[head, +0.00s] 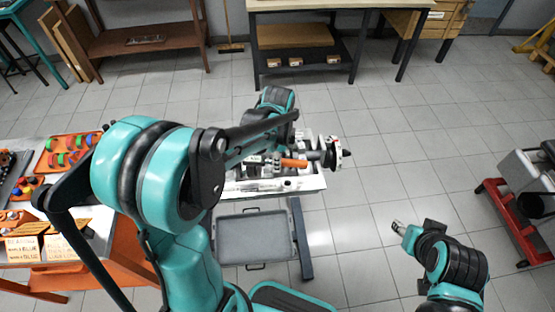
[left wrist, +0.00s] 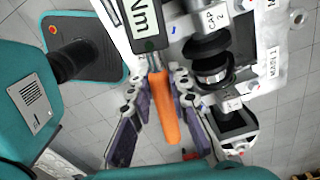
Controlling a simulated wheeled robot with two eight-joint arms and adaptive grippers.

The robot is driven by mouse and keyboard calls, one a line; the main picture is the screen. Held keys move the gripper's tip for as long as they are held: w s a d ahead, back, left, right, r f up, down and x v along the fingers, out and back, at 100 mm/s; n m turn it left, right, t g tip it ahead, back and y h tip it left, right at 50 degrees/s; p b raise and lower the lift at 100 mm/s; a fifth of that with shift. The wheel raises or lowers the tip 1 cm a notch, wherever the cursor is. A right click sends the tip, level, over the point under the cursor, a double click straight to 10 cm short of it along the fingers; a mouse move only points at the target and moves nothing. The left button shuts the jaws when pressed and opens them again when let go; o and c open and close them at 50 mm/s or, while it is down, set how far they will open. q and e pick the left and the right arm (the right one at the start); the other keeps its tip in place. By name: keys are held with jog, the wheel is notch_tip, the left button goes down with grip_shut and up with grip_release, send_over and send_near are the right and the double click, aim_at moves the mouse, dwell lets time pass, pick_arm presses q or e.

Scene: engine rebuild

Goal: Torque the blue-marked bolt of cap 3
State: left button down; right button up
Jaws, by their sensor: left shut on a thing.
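A torque wrench has an orange handle (left wrist: 164,110) and a dark green-edged head marked "Nm" (left wrist: 143,22) in the left wrist view. My left gripper (left wrist: 157,82) is shut on the wrench, its fingers on both sides of the handle. In the head view the orange handle (head: 293,162) lies over the engine block (head: 300,183). A label reading "CAP 2" (left wrist: 215,18) and a "MAIN 1" label (left wrist: 273,64) show beside the wrench. A small blue mark (left wrist: 174,29) is right of the wrench head. I cannot make out cap 3 or its bolt. My right gripper (head: 399,228) is apart from the engine, low right.
A grey tray (head: 252,260) sits on the stand's lower shelf. An orange-sided table (head: 105,262) with parts and trays is at left, a red cart (head: 508,222) at right. A workbench (head: 330,5) stands at the back. The floor between engine and cart is clear.

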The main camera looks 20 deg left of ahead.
pick_arm(q)
jog(key=shift+s, duration=0.15)
jog(key=shift+s+d+m, duration=0.2)
jog(key=shift+s+m, duration=0.3)
jog(key=shift+s, duration=0.15)
jog(key=shift+s+d+m, duration=0.1)
jog(key=shift+s+m, duration=0.4)
jog(key=shift+s, duration=0.2)
dwell(1.6)
jog(key=shift+s+m+p, duration=0.4)
jog(key=shift+s+m, duration=0.7)
jog(key=shift+s, duration=0.45)
dwell(3.4)
